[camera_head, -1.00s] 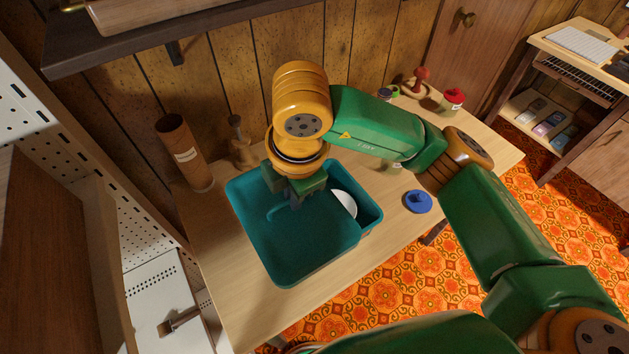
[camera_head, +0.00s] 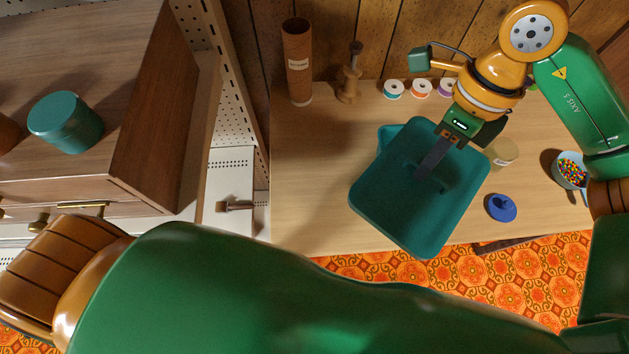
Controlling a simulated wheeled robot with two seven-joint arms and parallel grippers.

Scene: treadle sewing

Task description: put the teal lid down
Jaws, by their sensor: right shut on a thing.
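The teal lid (camera_head: 395,200) is a large, square, raised-rim piece over the middle of the wooden table. My right gripper (camera_head: 427,175) comes down onto its middle and is shut on it; the fingertips hide most of the grip. A small teal corner (camera_head: 385,133) shows behind the lid's upper left edge; what it belongs to is mostly hidden. I cannot tell whether the lid touches anything below. My left gripper is not in view.
A blue knobbed piece (camera_head: 501,207) and a bowl of coloured beads (camera_head: 570,170) stand right of the lid. Thread spools (camera_head: 393,90), a wooden stand (camera_head: 349,80) and a cardboard tube (camera_head: 298,62) line the back. A teal canister (camera_head: 65,122) stands on the left cabinet. The table's left is clear.

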